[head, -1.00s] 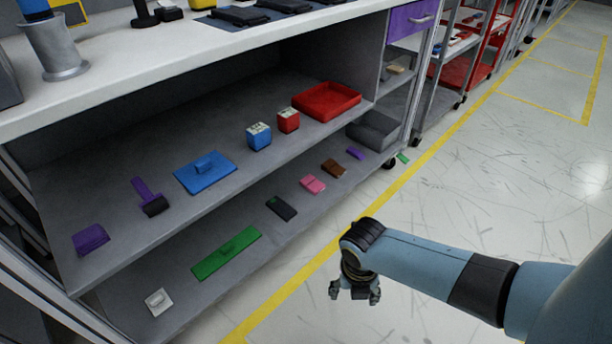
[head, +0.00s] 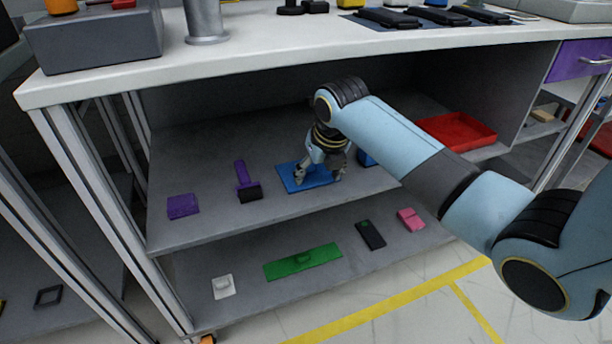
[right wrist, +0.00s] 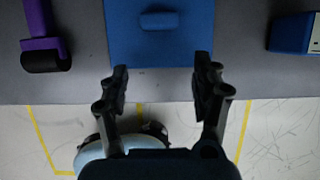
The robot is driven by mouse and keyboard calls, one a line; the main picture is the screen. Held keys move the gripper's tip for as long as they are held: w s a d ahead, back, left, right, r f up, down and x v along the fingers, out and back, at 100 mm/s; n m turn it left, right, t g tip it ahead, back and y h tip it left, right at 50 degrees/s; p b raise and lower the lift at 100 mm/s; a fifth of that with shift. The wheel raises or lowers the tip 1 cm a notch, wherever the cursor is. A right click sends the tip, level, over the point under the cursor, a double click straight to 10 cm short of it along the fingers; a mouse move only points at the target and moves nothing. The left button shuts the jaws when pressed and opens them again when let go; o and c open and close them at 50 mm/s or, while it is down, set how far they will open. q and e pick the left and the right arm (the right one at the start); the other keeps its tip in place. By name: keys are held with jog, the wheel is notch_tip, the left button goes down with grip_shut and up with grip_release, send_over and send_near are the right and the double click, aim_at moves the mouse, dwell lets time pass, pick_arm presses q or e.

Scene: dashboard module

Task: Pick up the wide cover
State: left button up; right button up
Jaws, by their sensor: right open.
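A wide, flat blue cover (head: 287,180) with a raised handle lies on the upper shelf inside the workbench. It also shows in the right wrist view (right wrist: 180,45), with its handle (right wrist: 160,20) near the top edge. My right gripper (head: 319,176) is over the cover in the head view and partly hides it. In the right wrist view the gripper (right wrist: 162,70) is open and empty; the handle lies ahead of the gap between the fingers, not between them. Whether the fingers touch the cover I cannot tell. My left gripper is not in view.
A purple roller-like tool (head: 245,180) and purple block (head: 183,206) lie left of the cover; a blue box (right wrist: 290,33) and red tray (head: 458,132) are right. A long green plate with a knob (head: 325,254) lies on the lower shelf. The white worktop (head: 280,38) overhangs.

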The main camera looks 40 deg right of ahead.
jog(key=shift+w+d, duration=0.1)
jog(key=shift+w, duration=0.3)
jog(key=w, duration=0.1)
jog(key=w+b, duration=0.1)
jog(key=w, duration=0.1)
jog(key=w+d+f+b, duration=0.1)
jog(key=shift+w, duration=0.2)
jog(key=shift+w+f+b, duration=0.1)
jog(key=shift+f+b, duration=0.1)
jog(key=shift+b, duration=0.15)
jog(key=shift+r, duration=0.15)
jog(key=shift+c, duration=0.6)
jog(key=c, duration=1.1)
